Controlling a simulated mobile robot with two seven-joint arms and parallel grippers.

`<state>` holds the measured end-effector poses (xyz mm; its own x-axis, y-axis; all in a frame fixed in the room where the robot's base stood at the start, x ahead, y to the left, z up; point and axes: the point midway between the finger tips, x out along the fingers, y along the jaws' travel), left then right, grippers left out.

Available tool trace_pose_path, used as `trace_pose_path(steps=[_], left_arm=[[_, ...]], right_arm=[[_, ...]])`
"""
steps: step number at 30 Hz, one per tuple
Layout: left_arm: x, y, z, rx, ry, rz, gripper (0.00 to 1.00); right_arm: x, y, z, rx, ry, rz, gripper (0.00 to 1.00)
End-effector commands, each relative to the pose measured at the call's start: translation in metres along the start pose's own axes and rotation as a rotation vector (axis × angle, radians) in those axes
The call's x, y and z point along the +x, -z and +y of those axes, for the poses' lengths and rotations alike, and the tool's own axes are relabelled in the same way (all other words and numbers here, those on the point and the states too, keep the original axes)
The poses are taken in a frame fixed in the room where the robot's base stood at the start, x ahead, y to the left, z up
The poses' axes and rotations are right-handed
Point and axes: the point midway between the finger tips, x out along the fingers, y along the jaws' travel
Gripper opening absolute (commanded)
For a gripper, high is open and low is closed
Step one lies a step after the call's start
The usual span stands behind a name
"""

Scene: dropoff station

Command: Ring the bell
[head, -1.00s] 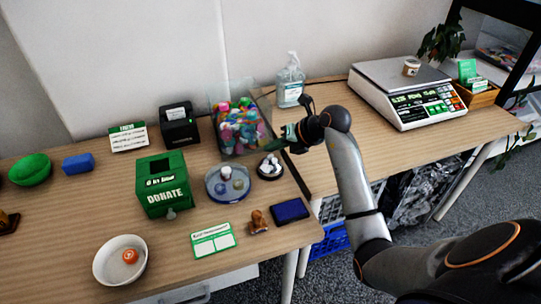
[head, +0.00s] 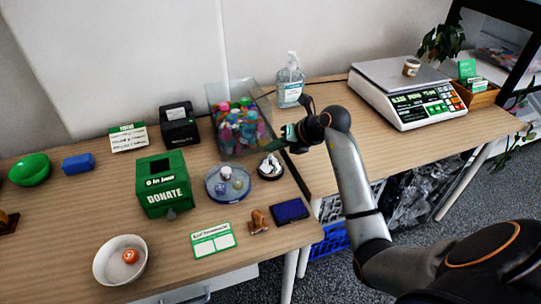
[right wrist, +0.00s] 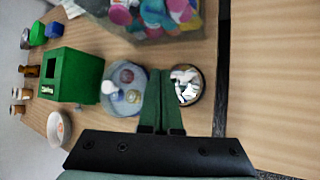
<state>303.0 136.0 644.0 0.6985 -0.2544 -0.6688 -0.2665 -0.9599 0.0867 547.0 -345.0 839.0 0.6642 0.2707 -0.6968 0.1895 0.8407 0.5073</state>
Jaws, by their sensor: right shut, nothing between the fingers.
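The bell (head: 270,166) is a shiny silver dome on a round black base, near the right edge of the left table. It also shows in the right wrist view (right wrist: 187,86), just right of my fingertips. My right gripper (head: 279,151) is shut and empty, with its green fingers close above the bell in the head view. In the right wrist view the closed fingers (right wrist: 161,74) point between the bell and a round blue tray. I cannot tell whether they touch the bell. My left gripper is not in view.
The round tray (head: 212,194) with small items stands left of the bell. A clear bin (head: 225,150) of colourful items is behind it. A dark blue pad (head: 289,210), a stamp (head: 259,221) and a green donation box (head: 163,185) stand nearby. The right table has clear room.

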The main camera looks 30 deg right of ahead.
Motion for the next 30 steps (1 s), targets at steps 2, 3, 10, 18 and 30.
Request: trace_pose_path(steps=[2, 3, 10, 18, 30], left_arm=[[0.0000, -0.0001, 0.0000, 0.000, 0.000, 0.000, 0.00], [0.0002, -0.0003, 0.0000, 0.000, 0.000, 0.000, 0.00], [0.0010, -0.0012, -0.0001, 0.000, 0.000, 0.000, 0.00], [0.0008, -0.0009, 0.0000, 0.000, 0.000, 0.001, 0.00], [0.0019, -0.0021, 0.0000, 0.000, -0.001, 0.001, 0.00]], right_arm=[[0.0005, 0.0004, -0.0004, 0.000, 0.000, 0.000, 0.00], [0.0010, 0.0009, -0.0009, 0.000, 0.001, 0.001, 0.00], [0.0059, 0.0042, -0.0049, 0.001, 0.001, 0.000, 0.00], [0.0060, 0.0043, -0.0044, 0.001, 0.000, 0.000, 0.00], [0.0088, 0.0066, -0.0064, 0.000, 0.000, 0.001, 0.00]])
